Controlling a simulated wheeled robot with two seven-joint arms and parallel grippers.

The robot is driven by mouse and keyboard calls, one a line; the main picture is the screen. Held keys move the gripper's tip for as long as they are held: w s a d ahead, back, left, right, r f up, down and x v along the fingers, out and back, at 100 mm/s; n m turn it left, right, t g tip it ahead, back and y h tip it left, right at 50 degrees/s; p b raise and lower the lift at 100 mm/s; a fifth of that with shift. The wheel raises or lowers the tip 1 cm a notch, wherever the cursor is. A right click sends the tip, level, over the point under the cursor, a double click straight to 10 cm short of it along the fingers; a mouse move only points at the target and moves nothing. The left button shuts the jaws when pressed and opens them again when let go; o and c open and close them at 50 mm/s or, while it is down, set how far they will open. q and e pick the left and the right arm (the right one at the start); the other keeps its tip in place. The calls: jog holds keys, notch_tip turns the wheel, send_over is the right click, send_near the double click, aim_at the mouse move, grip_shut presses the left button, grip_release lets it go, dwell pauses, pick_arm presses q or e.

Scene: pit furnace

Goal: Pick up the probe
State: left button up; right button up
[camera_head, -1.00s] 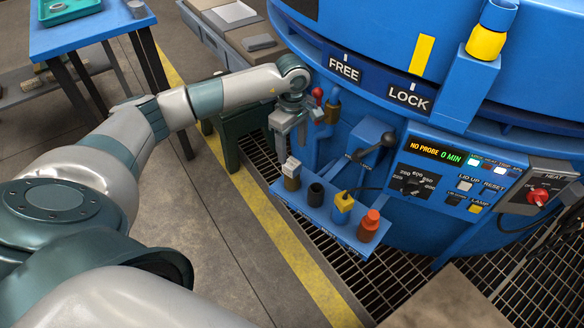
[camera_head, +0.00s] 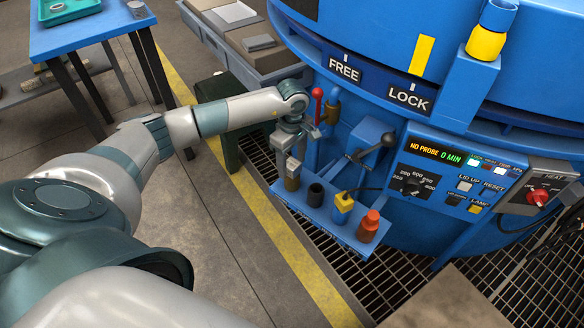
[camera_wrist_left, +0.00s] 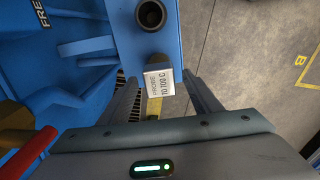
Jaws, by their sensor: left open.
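The probe (camera_head: 292,178) stands upright in the left end of the blue shelf (camera_head: 325,222) on the furnace's side; it has a grey block head and a brownish lower part. In the left wrist view its pale labelled head (camera_wrist_left: 159,80) lies between the finger tips. My left gripper (camera_head: 287,150) is open, pointing down, directly above and around the probe's head. The left wrist view shows its two fingers (camera_wrist_left: 162,92) apart, one on each side of the head; contact cannot be told. My right gripper is not in view.
Along the shelf stand a dark empty cup (camera_head: 315,194), a yellow block with a cable (camera_head: 343,203) and a red-orange capped item (camera_head: 369,226). A red-knobbed lever (camera_head: 317,98) and a black-knobbed lever (camera_head: 386,141) are close by. The control panel (camera_head: 455,172) reads NO PROBE.

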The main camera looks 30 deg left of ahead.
pick_arm(q)
jog(key=shift+f, duration=0.7)
jog(key=c, duration=1.2)
jog(key=shift+r, duration=0.1)
jog(key=shift+r, duration=0.5)
jog(key=r, duration=0.3)
jog(key=shift+s+d+r, duration=0.1)
jog(key=shift+d+r, duration=0.1)
jog(key=shift+d, duration=0.05)
jog(key=s+d+r, duration=0.2)
jog(key=d, duration=0.1)
jog(key=s+d+r, duration=0.2)
jog(key=d, duration=0.1)
jog(key=s+d+r, duration=0.2)
jog(key=d, duration=0.1)
jog(key=shift+s+r, duration=0.2)
jog(key=shift+r, duration=0.05)
